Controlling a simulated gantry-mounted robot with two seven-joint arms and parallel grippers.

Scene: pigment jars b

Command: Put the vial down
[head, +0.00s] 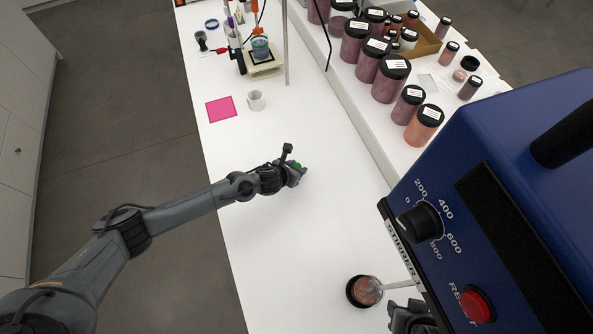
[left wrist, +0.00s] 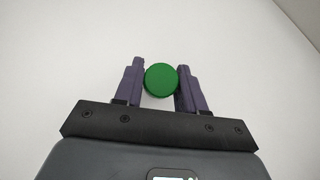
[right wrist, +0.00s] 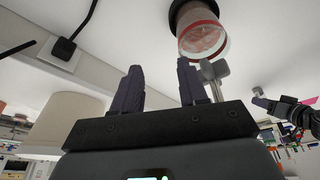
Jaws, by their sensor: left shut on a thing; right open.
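The vial shows as a round green cap (left wrist: 162,80) between the fingers of my left gripper (left wrist: 161,88) in the left wrist view. The gripper is shut on it. In the head view, my left gripper (head: 298,174) is over the middle of the white table, with a bit of the green cap (head: 299,166) showing. The vial's body is hidden, and I cannot tell whether it touches the table. My right gripper (right wrist: 158,82) is open with nothing between its fingers; in the head view it is partly hidden at the bottom edge.
A pink square (head: 221,109) and a small white cup (head: 256,101) are farther back. A blue stirrer box (head: 500,190) blocks the right. White table (head: 300,235) around my left gripper is clear.

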